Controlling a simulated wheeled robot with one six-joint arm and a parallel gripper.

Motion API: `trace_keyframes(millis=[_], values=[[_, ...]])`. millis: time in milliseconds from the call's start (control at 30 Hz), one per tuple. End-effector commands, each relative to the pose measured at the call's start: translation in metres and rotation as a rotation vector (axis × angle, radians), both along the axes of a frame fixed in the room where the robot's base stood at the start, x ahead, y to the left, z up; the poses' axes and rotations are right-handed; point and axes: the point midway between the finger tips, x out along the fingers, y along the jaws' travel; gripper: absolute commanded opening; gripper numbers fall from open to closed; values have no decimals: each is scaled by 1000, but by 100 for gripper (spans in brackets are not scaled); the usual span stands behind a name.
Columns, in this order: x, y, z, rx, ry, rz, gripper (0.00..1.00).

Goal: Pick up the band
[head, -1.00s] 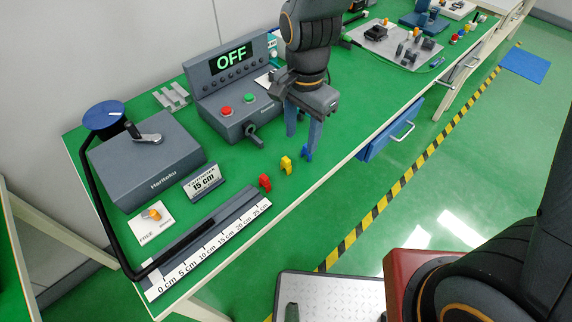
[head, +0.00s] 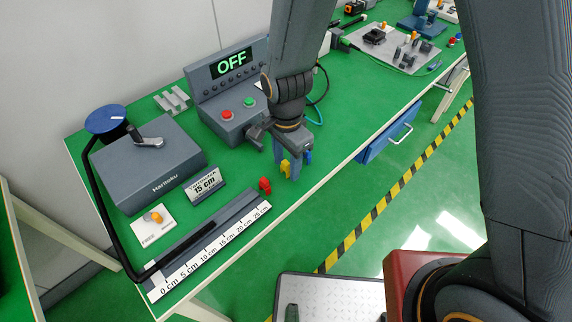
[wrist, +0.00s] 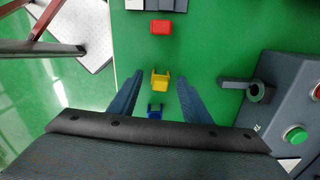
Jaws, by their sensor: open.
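Three small clips stand in a row on the green bench: red (head: 265,185), yellow (head: 285,167) and blue (head: 307,157). I cannot tell which thing is the band. My gripper (head: 286,174) is open and points down at the yellow clip. In the wrist view, the yellow clip (wrist: 160,80) shows between the fingertips of my gripper (wrist: 160,78), with nothing held. The blue clip (wrist: 154,111) shows nearer the gripper's palm, and the red clip (wrist: 161,27) lies beyond the fingertips. My fingers partly cover the yellow and blue clips in the head view.
A control box with an OFF display (head: 232,63) stands behind my gripper, its dark knob close by. A grey block (head: 150,165) stands farther left. The bench's front edge is close.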

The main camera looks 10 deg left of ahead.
Motion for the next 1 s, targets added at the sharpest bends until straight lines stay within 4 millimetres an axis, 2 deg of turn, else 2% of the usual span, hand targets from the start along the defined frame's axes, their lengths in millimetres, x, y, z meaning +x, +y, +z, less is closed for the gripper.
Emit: trace_keyframes(millis=[333, 567, 600, 1000], values=[[0, 0, -5, 0, 0, 0, 42], [0, 0, -5, 0, 0, 0, 3], [0, 0, -5, 0, 0, 0, 2], [1, 0, 2, 1, -1, 0, 2]])
